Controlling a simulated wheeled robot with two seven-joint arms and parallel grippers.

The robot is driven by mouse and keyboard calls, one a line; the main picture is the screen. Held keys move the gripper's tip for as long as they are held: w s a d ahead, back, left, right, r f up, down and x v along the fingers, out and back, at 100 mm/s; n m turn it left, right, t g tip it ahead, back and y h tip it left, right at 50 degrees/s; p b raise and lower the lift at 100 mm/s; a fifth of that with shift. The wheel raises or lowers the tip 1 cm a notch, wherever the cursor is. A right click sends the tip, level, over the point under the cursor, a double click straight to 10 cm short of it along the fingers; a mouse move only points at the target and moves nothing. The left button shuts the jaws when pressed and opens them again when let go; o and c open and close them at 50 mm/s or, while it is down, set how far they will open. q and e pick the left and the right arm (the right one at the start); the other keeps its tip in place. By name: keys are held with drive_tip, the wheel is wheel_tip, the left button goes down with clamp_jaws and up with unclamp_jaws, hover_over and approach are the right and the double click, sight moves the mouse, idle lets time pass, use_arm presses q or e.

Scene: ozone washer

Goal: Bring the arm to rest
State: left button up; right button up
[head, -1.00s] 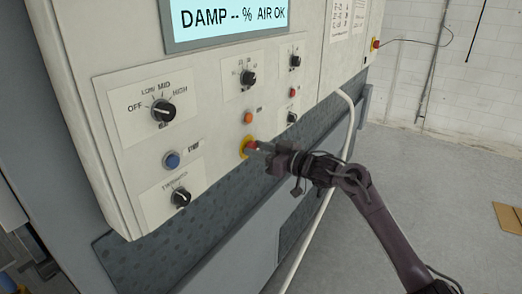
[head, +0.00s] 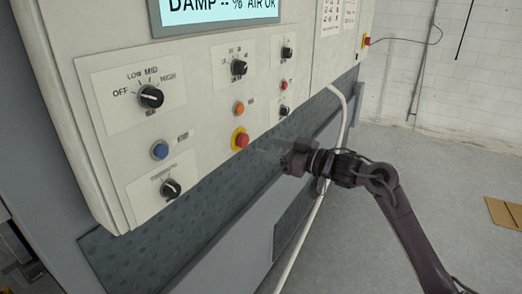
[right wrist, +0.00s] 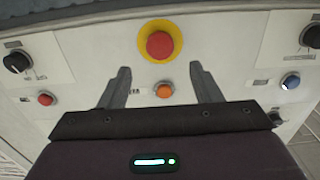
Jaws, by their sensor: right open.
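My right gripper (head: 272,149) is in front of the control panel (head: 205,140), just right of and slightly below the red emergency button with its yellow collar (head: 241,139). It is open and empty, with a gap between its tips and the button in the head view. In the right wrist view my two fingers (right wrist: 158,85) stand wide apart, with the red button (right wrist: 160,44) beyond them and an orange button (right wrist: 164,90) between them. My right arm reaches in from the lower right. My left gripper is not in view.
The panel carries a large OFF-LOW-MID-HIGH knob (head: 150,96), a blue button (head: 160,150) and several smaller knobs. A display (head: 215,10) sits above. A white pipe (head: 312,215) runs down beside the machine. Open grey floor lies to the right, with a brown flat piece (head: 504,213).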

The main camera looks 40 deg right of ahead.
drive_tip(key=shift+s+d, duration=0.1)
drive_tip(key=shift+s, duration=0.15)
drive_tip(key=shift+f, duration=0.1)
idle(0.3)
drive_tip(key=s+d+f+m+g+h+b, duration=0.1)
drive_tip(key=d+f+m+g+h, duration=0.15)
drive_tip(key=f, duration=1.55)
drive_tip(key=d+f+m+g+h+b, duration=0.1)
drive_tip(key=f+m+h, duration=0.2)
drive_tip(key=f, duration=1.5)
drive_tip(key=s+a+f+g, duration=0.25)
drive_tip(key=s+f, duration=0.35)
drive_tip(key=f, duration=0.5)
drive_tip(key=s+a+f+g, duration=0.2)
drive_tip(key=s+a+f, duration=0.3)
drive_tip(key=f, duration=0.6)
drive_tip(key=s+a+f+n+g, duration=0.1)
drive_tip(key=s+a+f, duration=0.3)
drive_tip(key=s, duration=0.7)
drive_tip(key=s+a+f+n+g+h+b, duration=0.1)
drive_tip(key=s+a+f+g, duration=0.3)
drive_tip(key=s+f, duration=0.5)
drive_tip(key=s+a+f+n+g, duration=0.1)
drive_tip(key=s+a+f, duration=0.5)
drive_tip(key=s, duration=0.7)
drive_tip(key=shift+a+f+g+b, duration=0.15)
drive_tip(key=shift+f+g+b, duration=0.2)
drive_tip(key=shift+g, duration=0.45)
